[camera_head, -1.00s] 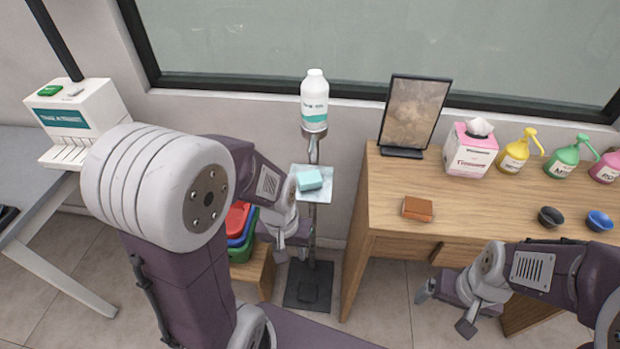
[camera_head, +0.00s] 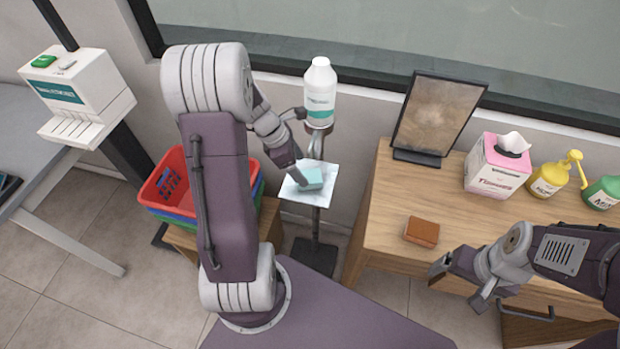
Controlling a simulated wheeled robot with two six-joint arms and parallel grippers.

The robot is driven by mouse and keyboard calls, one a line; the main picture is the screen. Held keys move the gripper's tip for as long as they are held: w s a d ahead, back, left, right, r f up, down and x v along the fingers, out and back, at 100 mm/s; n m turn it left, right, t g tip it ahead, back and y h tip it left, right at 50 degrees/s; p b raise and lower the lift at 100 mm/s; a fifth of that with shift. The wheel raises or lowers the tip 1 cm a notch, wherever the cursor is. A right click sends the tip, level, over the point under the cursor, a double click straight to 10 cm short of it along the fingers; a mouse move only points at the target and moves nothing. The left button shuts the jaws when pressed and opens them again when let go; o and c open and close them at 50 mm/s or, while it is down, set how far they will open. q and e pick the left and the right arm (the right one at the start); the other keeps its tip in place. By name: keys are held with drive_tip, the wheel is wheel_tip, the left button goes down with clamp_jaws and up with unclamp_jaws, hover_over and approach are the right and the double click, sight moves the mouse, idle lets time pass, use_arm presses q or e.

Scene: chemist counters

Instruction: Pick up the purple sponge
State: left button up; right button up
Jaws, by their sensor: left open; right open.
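No purple sponge shows in the head view. A pale teal sponge-like block (camera_head: 312,178) lies on the small light tray (camera_head: 322,198) of a stand. My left gripper (camera_head: 298,145) is open beside the stand's post, with its lower finger close to the block's left side; I cannot tell if they touch. A brown-orange block, perhaps a sponge (camera_head: 422,231), lies on the wooden desk's left part. My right gripper (camera_head: 460,285) is open and empty at the desk's front edge, below and right of the brown block.
A white bottle (camera_head: 320,93) stands on the stand's upper holder. The wooden desk (camera_head: 395,195) holds a dark frame (camera_head: 437,115), a tissue box (camera_head: 497,167) and pump bottles. Red and other baskets (camera_head: 168,190) sit left behind my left arm. A white dispenser (camera_head: 78,98) is at far left.

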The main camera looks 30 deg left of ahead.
sight(308, 176)
use_arm(q)
drive_tip(key=x, duration=0.2)
drive_tip(key=b+x, duration=0.1)
drive_tip(key=shift+s+d+f, duration=0.15)
drive_tip(key=shift+d+f, duration=0.35)
drive_tip(key=shift+f, duration=0.15)
drive_tip(key=shift+w+f, duration=0.2)
drive_tip(key=shift+w, duration=0.15)
drive_tip(key=shift+r, duration=0.1)
drive_tip(key=c, duration=1.4)
drive_tip(key=shift+r, duration=0.1)
drive_tip(key=shift+r, duration=0.25)
drive_tip(key=p+v, duration=0.1)
drive_tip(key=v, duration=0.2)
drive_tip(key=shift+w+d, duration=0.15)
drive_tip(key=shift+d, duration=0.05)
drive_tip(key=s+a+b, duration=0.1)
drive_tip(key=s+a, duration=0.9)
drive_tip(key=a, duration=0.4)
drive_tip(key=shift+s, duration=0.2)
